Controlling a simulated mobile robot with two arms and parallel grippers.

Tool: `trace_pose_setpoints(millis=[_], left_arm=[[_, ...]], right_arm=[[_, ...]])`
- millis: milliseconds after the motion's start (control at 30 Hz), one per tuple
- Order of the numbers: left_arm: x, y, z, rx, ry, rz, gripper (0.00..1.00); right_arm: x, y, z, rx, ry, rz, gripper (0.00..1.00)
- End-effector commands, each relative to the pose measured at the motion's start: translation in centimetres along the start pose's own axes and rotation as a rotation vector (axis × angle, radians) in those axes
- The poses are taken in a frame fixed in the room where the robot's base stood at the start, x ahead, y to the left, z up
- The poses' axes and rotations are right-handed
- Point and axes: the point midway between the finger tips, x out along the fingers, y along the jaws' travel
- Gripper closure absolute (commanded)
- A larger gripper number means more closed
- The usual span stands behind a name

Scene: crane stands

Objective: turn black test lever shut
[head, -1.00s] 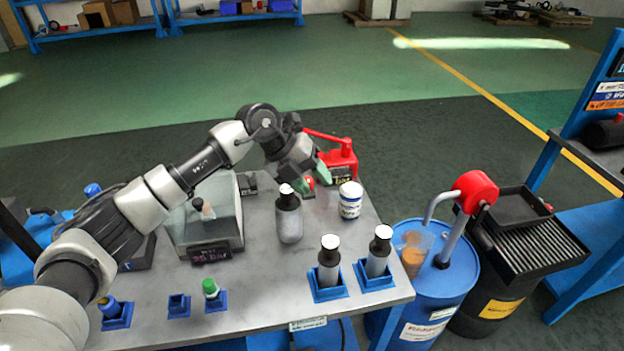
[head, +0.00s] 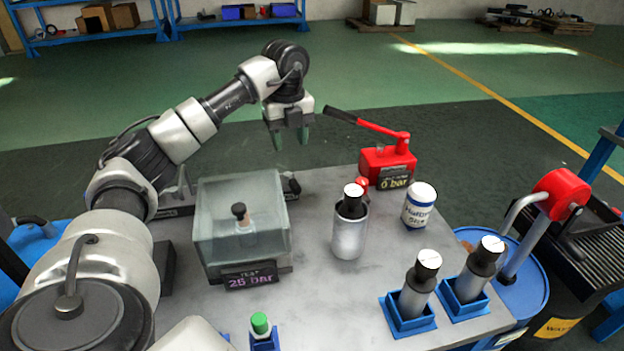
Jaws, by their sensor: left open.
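The small black lever (head: 291,186) sits at the back right corner of the clear test box, on the grey table. It is small and dark, so its exact angle is hard to tell. The test box (head: 215,225) holds a small dark-topped bottle (head: 243,222), and its display (head: 251,277) reads about 25 or 26 bar. My left gripper (head: 290,139) is open and empty, with its green fingertips pointing down. It appears above the black lever in the picture, apart from it. My right gripper is not in view.
A red pump (head: 387,165) with a black-gripped handle stands at the back right; its display reads 0 bar. A grey bottle (head: 349,228), a white labelled jar (head: 419,207) and two bottles in blue holders (head: 410,316) stand right of the box. The table's middle is fairly clear.

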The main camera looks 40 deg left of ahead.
Motion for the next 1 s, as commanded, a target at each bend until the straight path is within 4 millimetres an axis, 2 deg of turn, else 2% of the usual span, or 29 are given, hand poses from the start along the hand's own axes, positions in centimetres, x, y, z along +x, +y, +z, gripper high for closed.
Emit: trace_pose_setpoints(millis=[167,333,600,800,1000], left_arm=[[1.2,0.5,0.2,-0.017,-0.004,0.013,0.53],[4.3,0.5,0.2,-0.016,-0.003,0.013,0.53],[9.0,0.5,0.2,-0.014,-0.002,0.01,0.53],[10.6,0.5,0.2,-0.013,-0.003,0.008,0.53],[10.8,0.5,0.2,-0.013,-0.004,0.007,0.53]], right_arm=[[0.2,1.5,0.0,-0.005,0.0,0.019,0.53],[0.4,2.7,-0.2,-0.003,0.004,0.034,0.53],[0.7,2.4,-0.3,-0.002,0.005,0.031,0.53],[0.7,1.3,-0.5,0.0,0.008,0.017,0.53],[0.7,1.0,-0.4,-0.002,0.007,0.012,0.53]])
